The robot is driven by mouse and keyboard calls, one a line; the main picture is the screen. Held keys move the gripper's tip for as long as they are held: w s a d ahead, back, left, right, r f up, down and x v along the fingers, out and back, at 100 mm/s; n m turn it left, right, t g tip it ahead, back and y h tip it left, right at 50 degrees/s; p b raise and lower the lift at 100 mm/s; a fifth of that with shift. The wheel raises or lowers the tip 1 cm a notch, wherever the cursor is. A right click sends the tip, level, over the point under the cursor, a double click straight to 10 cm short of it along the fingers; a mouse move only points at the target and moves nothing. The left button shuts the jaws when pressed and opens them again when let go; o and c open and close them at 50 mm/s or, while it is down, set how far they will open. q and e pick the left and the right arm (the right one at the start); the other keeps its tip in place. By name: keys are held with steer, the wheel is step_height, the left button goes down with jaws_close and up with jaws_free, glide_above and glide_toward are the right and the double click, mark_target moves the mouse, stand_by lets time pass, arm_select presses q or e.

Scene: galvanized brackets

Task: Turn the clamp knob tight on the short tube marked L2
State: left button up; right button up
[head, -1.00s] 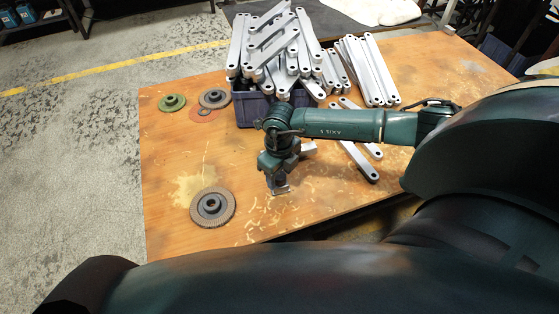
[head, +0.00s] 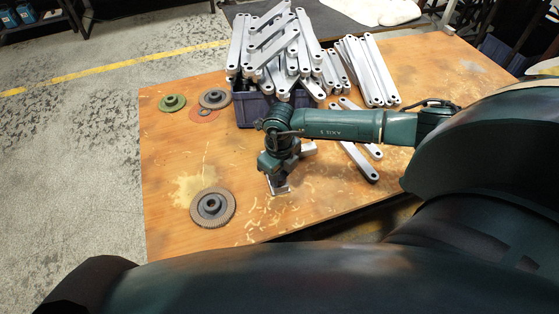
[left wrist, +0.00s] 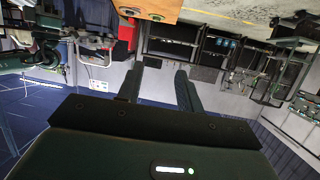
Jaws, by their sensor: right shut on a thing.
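My right gripper (head: 277,181) points down at the table near its front edge, shut on a small metal piece whose identity I cannot tell. A pale metal end (head: 307,148) shows just right of that wrist; I cannot tell what it belongs to. I cannot make out a clamp knob, a short tube or an L2 mark. My left gripper (left wrist: 162,80) shows in the left wrist view with its two fingers apart and nothing between them. It is outside the head view.
A dark crate (head: 252,111) heaped with grey brackets stands at the back of the wooden table (head: 165,150). More brackets (head: 360,160) lie to the right. A large abrasive disc (head: 212,207) and a green disc (head: 172,102) lie at left. Yellow shavings litter the front.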

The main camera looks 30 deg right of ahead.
steer(key=shift+r+m+p, duration=0.25)
steer(key=shift+m+p, duration=0.3)
steer(key=shift+m, duration=0.05)
steer(key=shift+m+p, duration=0.5)
steer(key=shift+m, duration=0.4)
steer(key=shift+m+p, duration=0.4)
steer(key=shift+m, duration=0.4)
steer(key=m+p, duration=0.6)
steer(key=m, duration=0.4)
steer(key=shift+m+p, duration=0.3)
steer(key=shift+m, duration=0.6)
steer(key=shift+f+m, duration=0.1)
steer(key=shift+m, duration=0.5)
steer(key=shift+f, duration=0.15)
arm_select(q)
step_height(320, 180, up, 9)
steer(key=s+a+n+y, duration=0.1)
steer(key=a+n, duration=0.1)
steer(key=shift+t, duration=0.3)
arm_select(e)
steer(key=o, duration=0.9)
